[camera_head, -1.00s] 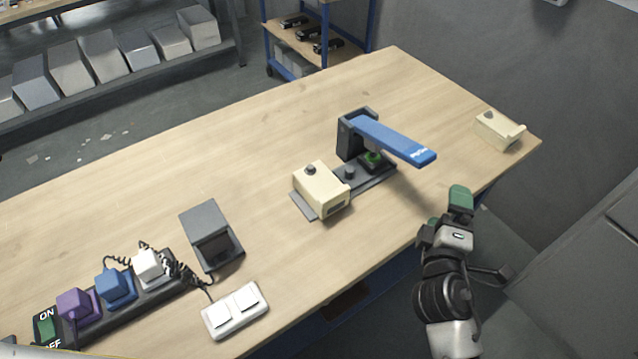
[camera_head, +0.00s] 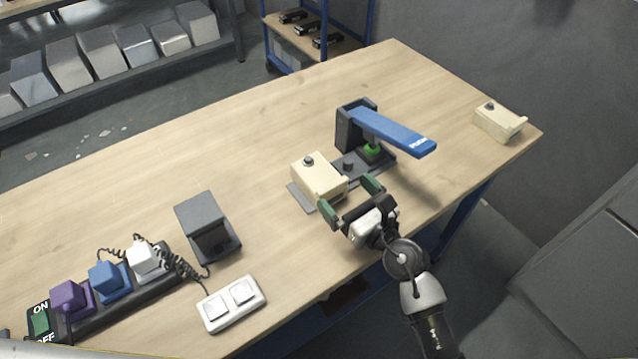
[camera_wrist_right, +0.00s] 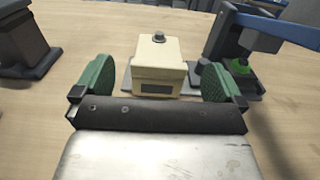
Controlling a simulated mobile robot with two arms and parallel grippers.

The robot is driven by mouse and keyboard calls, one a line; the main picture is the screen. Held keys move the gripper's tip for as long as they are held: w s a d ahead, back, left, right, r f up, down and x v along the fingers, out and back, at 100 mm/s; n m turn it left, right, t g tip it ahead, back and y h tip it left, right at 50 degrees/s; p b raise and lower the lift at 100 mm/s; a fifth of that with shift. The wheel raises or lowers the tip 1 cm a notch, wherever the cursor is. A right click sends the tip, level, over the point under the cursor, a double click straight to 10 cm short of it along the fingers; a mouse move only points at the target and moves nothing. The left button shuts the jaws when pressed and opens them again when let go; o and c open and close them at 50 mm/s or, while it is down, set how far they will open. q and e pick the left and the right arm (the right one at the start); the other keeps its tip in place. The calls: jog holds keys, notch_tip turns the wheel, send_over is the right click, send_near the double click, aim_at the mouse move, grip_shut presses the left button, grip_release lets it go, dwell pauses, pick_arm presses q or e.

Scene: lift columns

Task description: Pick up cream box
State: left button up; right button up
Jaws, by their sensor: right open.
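A cream box (camera_head: 318,178) with a dark knob on top sits on the grey base plate of the blue-levered press, near the table's middle. In the right wrist view the cream box (camera_wrist_right: 158,68) stands ahead, between the two green fingers, with a dark slot on its near face. A second cream box (camera_head: 498,122) lies at the table's right corner. My right gripper (camera_head: 348,194) is open and empty, its green fingertips just in front of the middle box. The fingers also show in the right wrist view (camera_wrist_right: 157,80). My left gripper is not in view.
The press with a blue lever (camera_head: 395,132) stands right behind the middle box. A dark grey stand (camera_head: 208,225), a white double switch (camera_head: 232,303) and a power strip (camera_head: 100,300) with plugs are at the left. The far middle of the table is clear.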

aim_at(326, 181)
notch_tip(326, 181, down, 5)
jog(key=shift+d+r+b, duration=0.1)
jog(key=shift+r+b, duration=0.1)
jog(key=shift+b, duration=0.75)
jog(key=shift+w+a+r+p, duration=0.4)
jog(key=shift+w+r, duration=0.05)
jog(key=shift+w, duration=0.05)
jog(key=x, duration=0.6)
jog(key=shift+w+a+f, duration=0.1)
jog(key=shift+w+a, duration=0.05)
jog(key=shift+w, duration=0.05)
jog(key=shift+s, duration=0.1)
jog(key=shift+c, duration=1.1)
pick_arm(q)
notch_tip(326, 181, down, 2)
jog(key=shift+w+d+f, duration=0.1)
pick_arm(e)
jog(key=c, duration=0.8)
jog(key=shift+r, duration=0.2)
